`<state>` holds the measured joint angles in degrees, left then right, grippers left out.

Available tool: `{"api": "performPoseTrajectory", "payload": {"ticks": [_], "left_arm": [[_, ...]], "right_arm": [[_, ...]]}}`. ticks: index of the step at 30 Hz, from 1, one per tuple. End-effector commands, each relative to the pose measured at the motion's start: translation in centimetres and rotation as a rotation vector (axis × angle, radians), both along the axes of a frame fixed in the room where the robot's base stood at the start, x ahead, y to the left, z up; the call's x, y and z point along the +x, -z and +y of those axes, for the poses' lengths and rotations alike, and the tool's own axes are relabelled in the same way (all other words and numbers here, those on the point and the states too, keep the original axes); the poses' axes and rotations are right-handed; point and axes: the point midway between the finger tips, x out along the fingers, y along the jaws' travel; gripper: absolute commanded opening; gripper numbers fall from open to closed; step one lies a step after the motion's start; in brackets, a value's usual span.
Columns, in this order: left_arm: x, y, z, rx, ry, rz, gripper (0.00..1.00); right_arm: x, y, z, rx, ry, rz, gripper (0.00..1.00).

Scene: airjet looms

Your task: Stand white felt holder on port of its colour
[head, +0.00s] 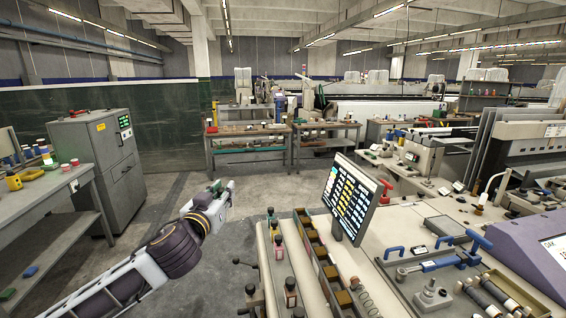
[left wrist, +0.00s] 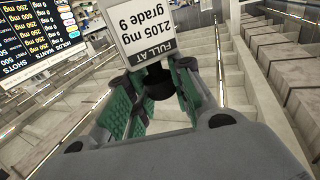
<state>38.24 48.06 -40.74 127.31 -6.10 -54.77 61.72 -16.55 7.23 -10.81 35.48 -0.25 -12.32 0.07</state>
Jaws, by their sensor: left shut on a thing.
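My left gripper (head: 225,190) reaches in from the left in the head view, over the open floor left of the console. In the left wrist view its green-padded fingers (left wrist: 158,100) are shut on a black round piece (left wrist: 158,82). A white card (left wrist: 148,27) reading "FULL AT 2105 mg grade 9" shows upside down just beyond that piece. I cannot tell whether the two are joined, or whether this is the white felt holder. Several black-topped, coloured pieces (head: 291,288) stand in a row along the console's left edge. No white port can be told apart. My right gripper is out of view.
A dark screen (head: 349,199) stands on the console right of a row of open compartments (head: 320,254). A grey tray of blue-handled tools (head: 440,262) lies farther right. A grey cabinet (head: 107,160) and a shelf bench (head: 55,215) stand left. The floor between is clear.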

Motion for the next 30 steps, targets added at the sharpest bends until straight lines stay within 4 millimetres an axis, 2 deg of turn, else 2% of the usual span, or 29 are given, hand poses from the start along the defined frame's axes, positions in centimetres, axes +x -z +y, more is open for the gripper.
{"api": "performPoseTrajectory", "payload": {"ticks": [11,22,30], "left_arm": [[-0.3,3.1,1.6,-0.001,-0.035,0.002,0.00],[-0.6,6.1,3.0,-0.001,-0.065,0.002,0.00],[-1.0,8.5,3.8,-0.001,-0.086,0.003,0.00]], "right_arm": [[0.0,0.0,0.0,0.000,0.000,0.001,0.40],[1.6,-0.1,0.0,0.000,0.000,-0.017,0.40],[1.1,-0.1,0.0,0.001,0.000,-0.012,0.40]]}}
